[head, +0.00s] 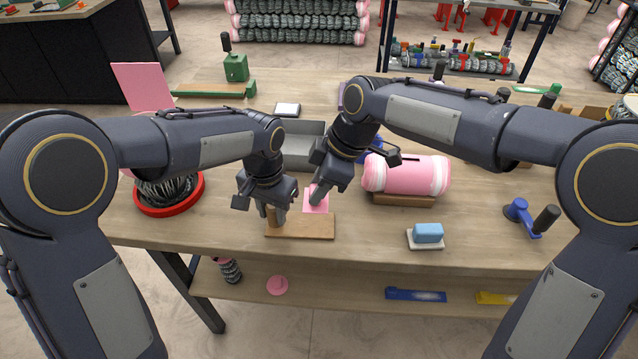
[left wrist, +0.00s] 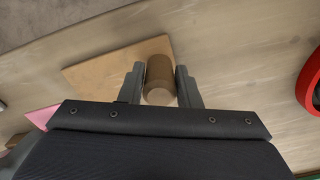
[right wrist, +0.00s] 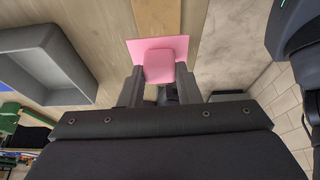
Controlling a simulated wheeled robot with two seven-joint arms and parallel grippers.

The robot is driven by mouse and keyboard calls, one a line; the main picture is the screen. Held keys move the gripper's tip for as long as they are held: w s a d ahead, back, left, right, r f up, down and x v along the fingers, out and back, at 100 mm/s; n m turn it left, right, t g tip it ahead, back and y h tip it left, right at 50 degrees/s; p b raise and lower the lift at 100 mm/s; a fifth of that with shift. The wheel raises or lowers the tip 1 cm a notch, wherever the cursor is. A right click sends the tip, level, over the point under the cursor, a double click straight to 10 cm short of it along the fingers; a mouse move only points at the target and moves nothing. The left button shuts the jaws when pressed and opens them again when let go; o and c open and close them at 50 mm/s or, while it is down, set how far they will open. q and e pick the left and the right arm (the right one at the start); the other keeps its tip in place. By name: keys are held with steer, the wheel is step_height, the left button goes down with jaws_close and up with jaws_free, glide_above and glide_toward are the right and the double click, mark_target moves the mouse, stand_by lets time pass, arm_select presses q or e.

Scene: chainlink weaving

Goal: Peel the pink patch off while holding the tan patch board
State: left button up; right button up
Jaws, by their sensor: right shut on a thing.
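The tan patch board (head: 312,229) lies flat near the table's front edge. A brown cylinder (left wrist: 160,75) stands on it between the fingers of my left gripper (left wrist: 162,88). The fingers lie close along both sides of the cylinder, and whether they press on it is unclear. The pink patch (head: 318,204) shows behind the board's back edge in the head view. My right gripper (right wrist: 159,82) is shut on the patch's thick pink tab (right wrist: 159,67), with the flat pink sheet (right wrist: 180,43) beyond it. Whether the patch touches the board is unclear.
A grey tray (head: 302,150) stands behind the grippers. A pink-wrapped roll (head: 410,175) on a wooden stand is right of them, with a blue block (head: 428,233) in front. A red ring base (head: 186,200) is at left. Bare tabletop lies between the board and the blue block.

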arm_select(q)
steer(key=o, duration=0.4)
step_height(320, 180, up, 12)
stand_by(0.5)
